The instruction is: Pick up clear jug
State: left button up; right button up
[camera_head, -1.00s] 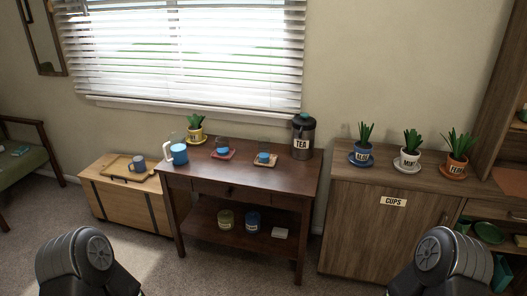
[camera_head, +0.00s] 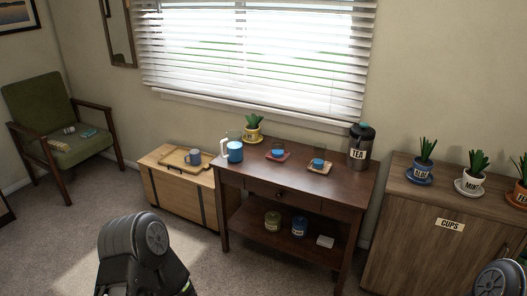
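The clear jug (camera_head: 235,152), with a white handle on its left and blue liquid inside, stands upright on the left end of the dark wooden table (camera_head: 300,178). Its upper part is see-through and hard to make out against the wall. At the bottom of the head view only joints of my two arms show, one at left and one cut off at the right corner. Both grippers are out of view, and neither arm in view touches the jug.
A yellow potted plant (camera_head: 253,130) stands just behind the jug. Glasses sit on a red coaster (camera_head: 278,156) and a tan coaster (camera_head: 319,168). A TEA dispenser (camera_head: 360,147) is at right. A wooden chest (camera_head: 172,190) adjoins the table's left; carpet in front is clear.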

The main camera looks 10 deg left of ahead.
aim_at(233, 139)
jog(key=i+l, duration=0.15)
jog(key=i, duration=0.25)
jog(key=i+l, duration=0.15)
jog(key=i, duration=0.3)
jog(key=i+l, duration=0.2)
jog(key=i, duration=0.2)
jog(key=i+l, duration=0.15)
jog(key=i, duration=0.3)
jog(key=u, duration=0.05)
